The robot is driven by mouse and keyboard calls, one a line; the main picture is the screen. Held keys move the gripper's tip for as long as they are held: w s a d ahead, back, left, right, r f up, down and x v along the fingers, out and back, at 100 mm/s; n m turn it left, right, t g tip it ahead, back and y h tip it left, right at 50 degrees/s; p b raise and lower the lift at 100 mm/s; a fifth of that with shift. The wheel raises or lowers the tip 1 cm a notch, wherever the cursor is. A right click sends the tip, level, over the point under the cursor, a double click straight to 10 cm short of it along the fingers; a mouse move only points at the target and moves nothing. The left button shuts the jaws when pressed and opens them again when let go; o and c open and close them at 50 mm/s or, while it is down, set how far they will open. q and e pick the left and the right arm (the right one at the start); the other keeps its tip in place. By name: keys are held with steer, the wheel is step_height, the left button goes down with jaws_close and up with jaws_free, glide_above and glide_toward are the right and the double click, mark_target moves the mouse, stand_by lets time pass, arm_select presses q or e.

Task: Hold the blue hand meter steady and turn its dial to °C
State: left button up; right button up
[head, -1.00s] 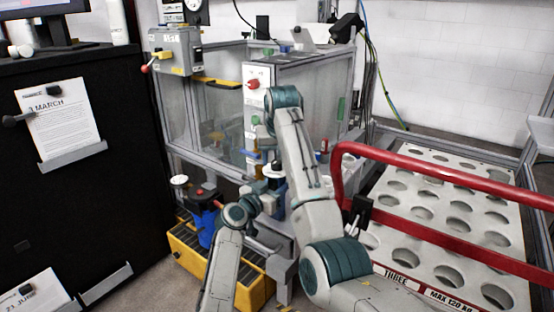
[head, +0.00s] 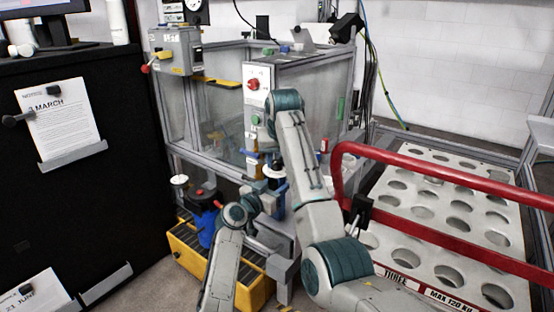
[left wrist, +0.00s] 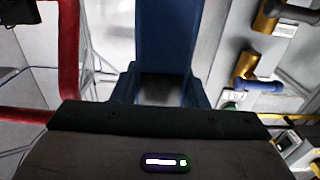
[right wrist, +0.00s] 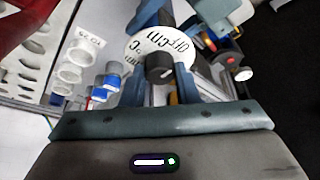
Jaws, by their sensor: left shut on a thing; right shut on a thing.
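The blue hand meter (left wrist: 165,38) fills the top middle of the left wrist view, between the fingers of my left gripper (left wrist: 165,92), which is shut on it. In the right wrist view its white dial face (right wrist: 160,42) shows OFF, cm and °C markings, appearing upside down. The black dial knob (right wrist: 160,68) is between the fingertips of my right gripper (right wrist: 160,80), shut on it. I cannot tell clearly which marking the knob points at. In the head view my arms largely cover the meter and both fingertips.
A yellow crate (head: 190,250) with a blue container (head: 205,222) stands at lower left. A red rail (head: 440,238) crosses a white board with round holes (head: 440,215) at right. A dark cabinet (head: 90,190) stands at left. A framed enclosure (head: 225,120) is behind the arms.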

steer(key=n, duration=0.1)
steer(key=n+y, duration=0.1)
steer(key=n, duration=0.1)
steer(key=shift+w+d+n+g, duration=0.1)
steer(key=shift+d+n+g, duration=0.1)
steer(key=shift+n+g, duration=0.1)
steer(key=n+y, duration=0.1)
steer(key=n, duration=0.2)
steer(key=shift+w+r+n+g, duration=0.1)
steer(key=shift+n+g, duration=0.2)
steer(key=shift+g, duration=0.1)
steer(key=n, duration=0.2)
steer(key=n+g+y, duration=0.1)
steer(key=n, duration=0.1)
steer(key=shift+w+d+g, duration=0.1)
steer(key=shift+g, duration=0.2)
steer(key=shift+w+n+g, duration=0.1)
steer(key=shift+n+g, duration=0.6)
steer(key=shift+n, duration=1.5)
steer(key=o, duration=1)
steer(key=v, duration=0.7)
steer(key=shift+d+r, duration=0.15)
steer(key=shift+d, duration=0.05)
